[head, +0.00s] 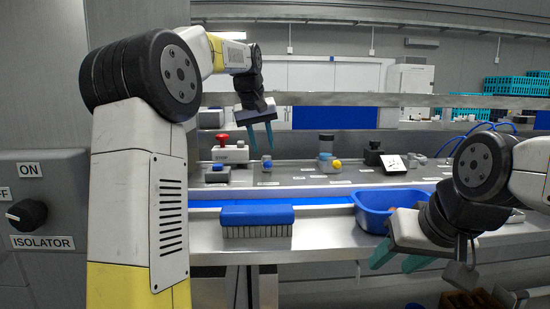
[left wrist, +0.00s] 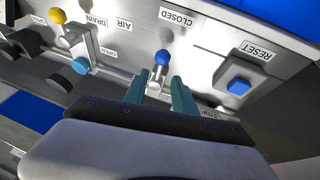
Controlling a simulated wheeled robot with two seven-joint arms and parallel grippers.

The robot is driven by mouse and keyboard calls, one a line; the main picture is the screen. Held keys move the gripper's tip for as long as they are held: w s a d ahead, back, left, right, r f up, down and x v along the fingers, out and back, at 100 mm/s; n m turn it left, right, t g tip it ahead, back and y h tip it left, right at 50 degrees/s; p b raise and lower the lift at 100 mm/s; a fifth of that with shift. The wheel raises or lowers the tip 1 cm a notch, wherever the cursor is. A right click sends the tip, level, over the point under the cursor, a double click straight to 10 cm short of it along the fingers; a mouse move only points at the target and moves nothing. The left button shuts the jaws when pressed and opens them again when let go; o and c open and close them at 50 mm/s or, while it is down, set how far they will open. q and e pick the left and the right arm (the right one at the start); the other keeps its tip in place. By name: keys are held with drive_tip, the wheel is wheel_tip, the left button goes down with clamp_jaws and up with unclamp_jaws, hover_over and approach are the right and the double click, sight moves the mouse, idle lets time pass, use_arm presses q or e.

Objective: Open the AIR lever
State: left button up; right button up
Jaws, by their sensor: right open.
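The lever with the blue ball knob (left wrist: 162,57) stands on the metal panel near the AIR label (left wrist: 124,25), with a CLOSED label (left wrist: 178,15) close by. In the head view, its blue knob (head: 267,161) shows just below my left gripper (head: 262,146). In the left wrist view, my left gripper (left wrist: 164,84) is open, its teal fingers apart, with the lever showing between and just beyond the fingertips. I cannot tell whether they touch. My right gripper (head: 400,259) is open and empty at the front edge, in front of the blue tub (head: 372,218).
A blue RESET button (left wrist: 239,86) is right of the lever in the wrist view; a yellow knob (left wrist: 57,16) near DRAIN is left. A red mushroom button (head: 222,138) stands behind left. A blue brush (head: 257,215) lies on the front ledge. An ISOLATOR knob (head: 27,214) is far left.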

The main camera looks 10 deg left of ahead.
sight(267, 159)
use_arm(q)
drive_tip(key=x, duration=0.5)
drive_tip(key=shift+w+f, duration=0.2)
drive_tip(key=shift+f, duration=0.15)
clamp_jaws()
drive_tip(key=shift+s+d+f, duration=0.1)
drive_tip(key=shift+d+f, duration=0.05)
drive_tip(key=shift+f, duration=0.05)
idle(0.9)
